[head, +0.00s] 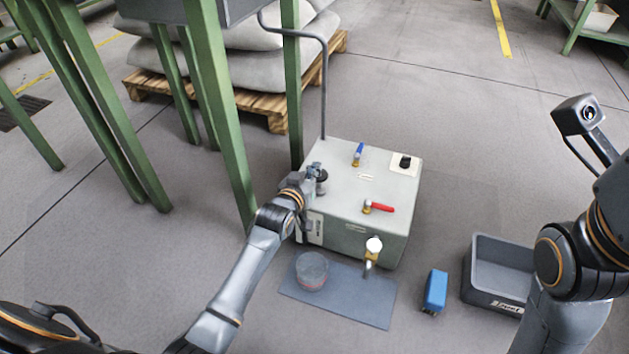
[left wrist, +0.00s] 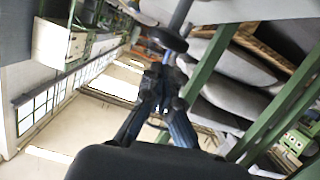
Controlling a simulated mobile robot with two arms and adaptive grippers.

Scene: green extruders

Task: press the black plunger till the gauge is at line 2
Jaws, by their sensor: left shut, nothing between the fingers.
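The black plunger (head: 322,176) stands at the left edge of the top of a grey-green box (head: 345,190). My left gripper (head: 314,170) is shut and empty right beside the plunger; I cannot tell whether they touch. In the left wrist view the shut fingers (left wrist: 160,85) are close to a dark disc on a shaft (left wrist: 165,40), which looks like the plunger. A pale marked panel, likely the gauge (head: 316,230), is on the box's front left, partly hidden by my left wrist. Its reading is too small to tell. My right gripper is out of view.
The box also carries a blue-handled valve (head: 358,153), a red-handled valve (head: 379,207), a black knob (head: 405,161) and a front tap (head: 373,247). A blue object (head: 435,290) and grey bin (head: 500,262) lie right.

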